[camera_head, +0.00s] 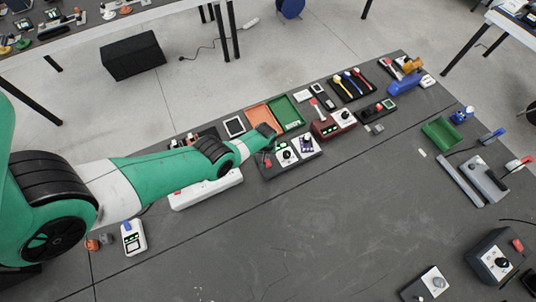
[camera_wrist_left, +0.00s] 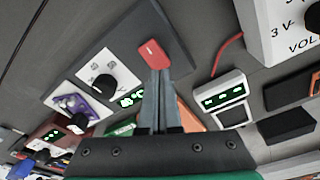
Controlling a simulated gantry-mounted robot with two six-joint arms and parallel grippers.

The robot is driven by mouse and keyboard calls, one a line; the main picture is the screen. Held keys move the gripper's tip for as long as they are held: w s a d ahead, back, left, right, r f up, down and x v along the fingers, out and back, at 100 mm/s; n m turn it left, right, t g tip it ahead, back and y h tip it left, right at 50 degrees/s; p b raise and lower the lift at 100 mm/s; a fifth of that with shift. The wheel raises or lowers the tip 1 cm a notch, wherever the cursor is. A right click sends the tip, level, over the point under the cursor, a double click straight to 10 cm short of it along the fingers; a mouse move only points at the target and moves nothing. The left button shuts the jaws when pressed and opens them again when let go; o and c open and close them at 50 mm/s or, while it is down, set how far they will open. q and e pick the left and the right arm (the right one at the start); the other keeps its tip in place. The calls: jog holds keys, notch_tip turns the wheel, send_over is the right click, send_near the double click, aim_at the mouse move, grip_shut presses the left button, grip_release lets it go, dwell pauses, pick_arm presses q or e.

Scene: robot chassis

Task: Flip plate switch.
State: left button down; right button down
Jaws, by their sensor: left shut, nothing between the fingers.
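A red switch (camera_wrist_left: 153,52) sits on a dark grey plate (camera_wrist_left: 150,22) in the left wrist view. The same red piece shows small beside my left gripper in the head view (camera_head: 267,162). My left gripper (camera_head: 269,148) is shut and empty. In the left wrist view its closed fingertips (camera_wrist_left: 159,74) are right at the lower edge of the red switch. I cannot tell whether they touch it. The fingers hide part of the plate below the switch. My right gripper is in neither view.
Next to the switch are a white panel with a black knob (camera_wrist_left: 103,84) and a purple panel (camera_wrist_left: 72,107). A white meter with a green display (camera_wrist_left: 220,98) and a red cable (camera_wrist_left: 228,50) lie right of the fingers.

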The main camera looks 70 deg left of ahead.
aim_at(266, 160)
pick_arm(q)
jog(key=shift+f+b, duration=0.95)
dwell(0.4)
jog(key=shift+r, duration=0.1)
notch_tip(266, 160, up, 7)
jog(key=p, duration=0.7)
